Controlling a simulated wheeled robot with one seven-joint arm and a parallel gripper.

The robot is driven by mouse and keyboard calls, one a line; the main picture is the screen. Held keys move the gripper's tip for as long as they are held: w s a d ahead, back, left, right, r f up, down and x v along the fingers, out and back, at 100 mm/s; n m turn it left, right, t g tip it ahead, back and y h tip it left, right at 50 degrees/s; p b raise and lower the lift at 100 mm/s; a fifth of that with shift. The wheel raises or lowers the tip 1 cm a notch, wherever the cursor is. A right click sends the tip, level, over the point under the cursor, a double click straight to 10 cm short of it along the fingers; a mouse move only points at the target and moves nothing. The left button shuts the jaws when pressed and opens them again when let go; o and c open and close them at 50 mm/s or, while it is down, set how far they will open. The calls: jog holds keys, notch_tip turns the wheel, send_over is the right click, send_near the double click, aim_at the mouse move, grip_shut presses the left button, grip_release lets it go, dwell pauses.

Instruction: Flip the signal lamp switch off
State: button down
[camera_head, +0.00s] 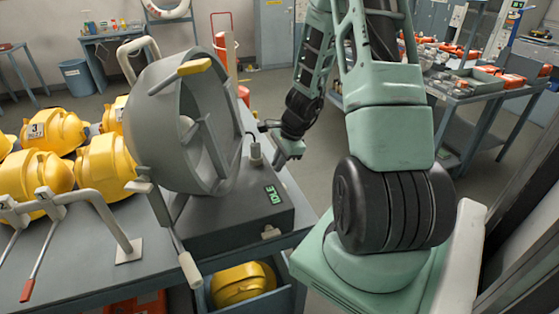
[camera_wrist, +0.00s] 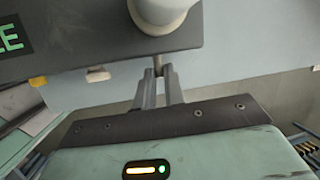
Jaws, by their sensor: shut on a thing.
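A dark grey control box (camera_head: 222,228) stands on the bench under a large grey drum (camera_head: 185,125). Its green display (camera_head: 274,194) reads IDLE; part of that display (camera_wrist: 12,37) shows in the wrist view. My gripper (camera_head: 277,158) is at the far right side of the box, beside a pale round post (camera_head: 254,155). In the wrist view my gripper (camera_wrist: 159,78) is shut on a thin metal lever (camera_wrist: 158,65), apparently the switch, just below the pale post (camera_wrist: 163,12). The lever's tip is hidden between the fingers. I cannot make out any lamp for certain.
Several yellow helmets (camera_head: 106,165) lie on the bench at left. A metal rack with red-tipped levers (camera_head: 85,195) stands in front of them. A blue crate (camera_head: 250,303) is below the box. A loaded table (camera_head: 480,90) stands at the back right, with open floor before it.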

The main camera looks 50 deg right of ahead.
jog(key=c, duration=1.5)
grip_release()
jog(key=v, duration=1.7)
jog(key=shift+r+p, duration=0.25)
jog(key=shift+p, duration=0.05)
